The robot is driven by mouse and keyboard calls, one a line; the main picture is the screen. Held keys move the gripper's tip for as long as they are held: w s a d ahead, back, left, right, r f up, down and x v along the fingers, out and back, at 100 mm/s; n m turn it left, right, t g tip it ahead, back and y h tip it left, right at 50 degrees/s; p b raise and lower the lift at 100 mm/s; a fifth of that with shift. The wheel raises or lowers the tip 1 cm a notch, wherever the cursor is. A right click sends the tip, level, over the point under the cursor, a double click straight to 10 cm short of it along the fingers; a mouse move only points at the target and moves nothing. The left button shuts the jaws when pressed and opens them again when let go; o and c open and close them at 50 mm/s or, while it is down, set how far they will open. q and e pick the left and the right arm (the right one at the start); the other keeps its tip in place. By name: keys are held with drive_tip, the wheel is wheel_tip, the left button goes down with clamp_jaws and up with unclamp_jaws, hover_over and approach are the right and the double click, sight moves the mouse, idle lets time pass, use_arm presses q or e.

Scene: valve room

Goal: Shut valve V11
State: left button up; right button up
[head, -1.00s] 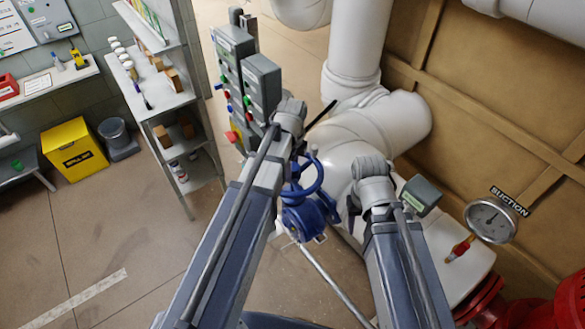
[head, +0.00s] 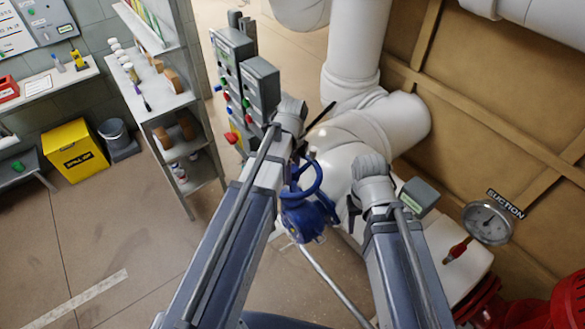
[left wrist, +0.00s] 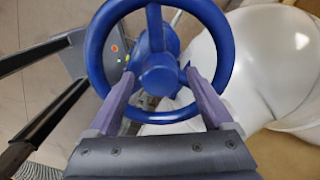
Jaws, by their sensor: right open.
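A blue valve (head: 309,217) with a round blue handwheel (head: 317,178) stands beside the white pipe in the head view. In the left wrist view the handwheel (left wrist: 97,48) fills the upper middle, with its hub and spokes facing my camera. I cannot read a V11 tag on it. My left gripper (left wrist: 160,75) is open, its two purple fingers apart over the lower rim, one on each side of the hub. I cannot tell whether they touch the wheel. In the head view its fingers are mostly hidden behind my arm. My right gripper (head: 352,208) is open and empty, right of the valve.
Large white pipes (head: 375,135) run behind and right of the valve. A grey control panel (head: 245,80) with buttons stands just left of my left wrist. A suction gauge (head: 487,221) and red fitting are at right. Open floor (head: 110,240) lies at left.

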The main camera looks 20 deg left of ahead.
use_arm(q)
wheel_tip(320, 180, up, 6)
drive_tip(key=p, duration=0.5)
drive_tip(key=shift+a+f, duration=0.1)
drive_tip(key=shift+f, duration=0.15)
drive_tip(key=n, duration=1.2)
drive_tip(key=shift+n, duration=0.3)
drive_tip(key=n, duration=0.3)
drive_tip(key=shift+n, duration=0.3)
